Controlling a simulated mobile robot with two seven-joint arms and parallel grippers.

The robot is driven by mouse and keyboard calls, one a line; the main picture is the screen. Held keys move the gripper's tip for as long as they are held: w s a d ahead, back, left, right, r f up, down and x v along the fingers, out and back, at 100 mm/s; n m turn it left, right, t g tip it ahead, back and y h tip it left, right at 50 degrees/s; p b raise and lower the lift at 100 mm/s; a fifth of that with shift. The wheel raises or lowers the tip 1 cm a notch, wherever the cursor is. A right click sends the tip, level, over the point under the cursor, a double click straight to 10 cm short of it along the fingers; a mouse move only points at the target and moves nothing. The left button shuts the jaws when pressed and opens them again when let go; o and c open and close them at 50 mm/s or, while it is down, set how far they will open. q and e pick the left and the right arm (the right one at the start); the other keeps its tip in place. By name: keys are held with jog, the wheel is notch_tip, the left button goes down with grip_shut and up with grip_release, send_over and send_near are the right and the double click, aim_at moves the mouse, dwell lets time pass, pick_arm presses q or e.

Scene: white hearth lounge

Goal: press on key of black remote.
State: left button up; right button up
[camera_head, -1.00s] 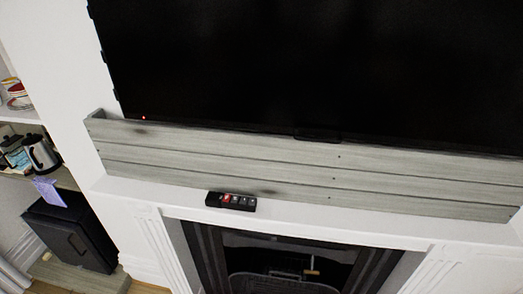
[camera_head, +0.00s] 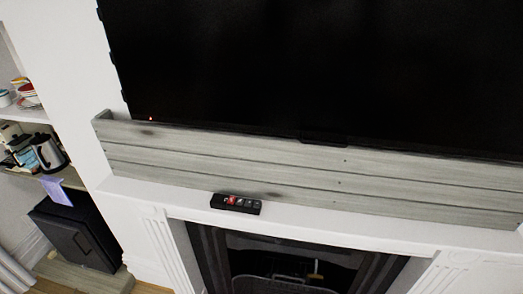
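The black remote (camera_head: 236,204) lies on the white mantel shelf (camera_head: 330,225), left of the middle. It has one red key (camera_head: 231,201) and several dark keys in a row. Its long side runs roughly along the shelf, near the grey wooden board behind it. The large black television (camera_head: 320,75) stands above, its screen dark, with a small red light at its lower left corner. Neither of my grippers shows in the head view.
A grey plank board (camera_head: 300,178) runs along the back of the mantel. The dark fireplace (camera_head: 290,265) opens below it. At the left, shelves hold a kettle (camera_head: 47,152) and dishes, above a black cabinet (camera_head: 75,238). The mantel is clear on both sides of the remote.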

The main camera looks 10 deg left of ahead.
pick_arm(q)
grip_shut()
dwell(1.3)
